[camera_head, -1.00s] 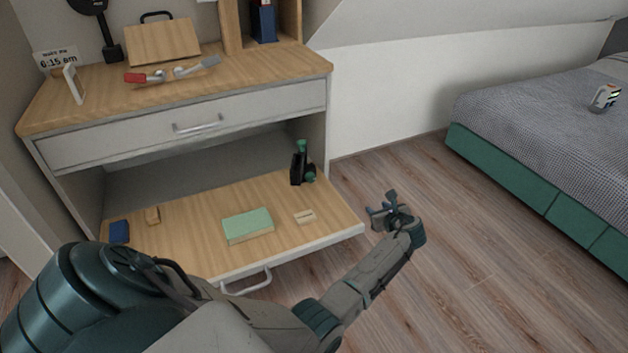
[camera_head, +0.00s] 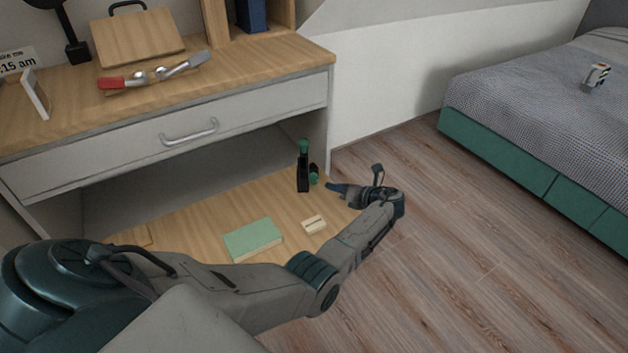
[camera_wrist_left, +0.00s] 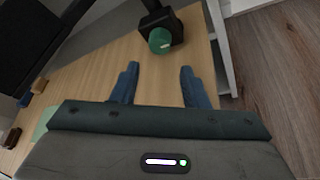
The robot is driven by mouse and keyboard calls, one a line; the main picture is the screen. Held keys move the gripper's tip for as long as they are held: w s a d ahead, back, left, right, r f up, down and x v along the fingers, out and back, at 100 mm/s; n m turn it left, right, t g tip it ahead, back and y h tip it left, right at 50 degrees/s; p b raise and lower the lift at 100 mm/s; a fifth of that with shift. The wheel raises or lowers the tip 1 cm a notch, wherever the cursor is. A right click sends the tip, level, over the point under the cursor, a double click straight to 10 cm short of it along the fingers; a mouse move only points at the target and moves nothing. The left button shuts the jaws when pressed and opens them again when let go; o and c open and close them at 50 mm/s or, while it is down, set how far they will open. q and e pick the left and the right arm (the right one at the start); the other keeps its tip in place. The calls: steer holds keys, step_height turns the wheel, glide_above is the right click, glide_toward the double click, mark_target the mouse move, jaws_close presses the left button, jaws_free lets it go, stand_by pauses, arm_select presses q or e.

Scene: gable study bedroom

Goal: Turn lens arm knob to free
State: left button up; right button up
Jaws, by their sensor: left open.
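A black device (camera_head: 302,182) with green knobs stands upright at the right rear of the wooden pull-out shelf. In the wrist view the left gripper (camera_wrist_left: 159,70) is open and empty, apart from the knob.
A green box (camera_head: 252,239) and a small cream block (camera_head: 314,225) lie on the pull-out shelf (camera_head: 205,220). The drawer (camera_head: 100,155) and desktop (camera_head: 235,68) are above it. The wooden floor (camera_head: 450,235) to the right is clear.

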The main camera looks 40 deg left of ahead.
mark_target(316, 181)
arm_select(q)
steer(key=b+x, duration=0.3)
steer(key=x, duration=0.6)
steer(key=c, duration=0.7)
steer(key=shift+r, duration=0.1)
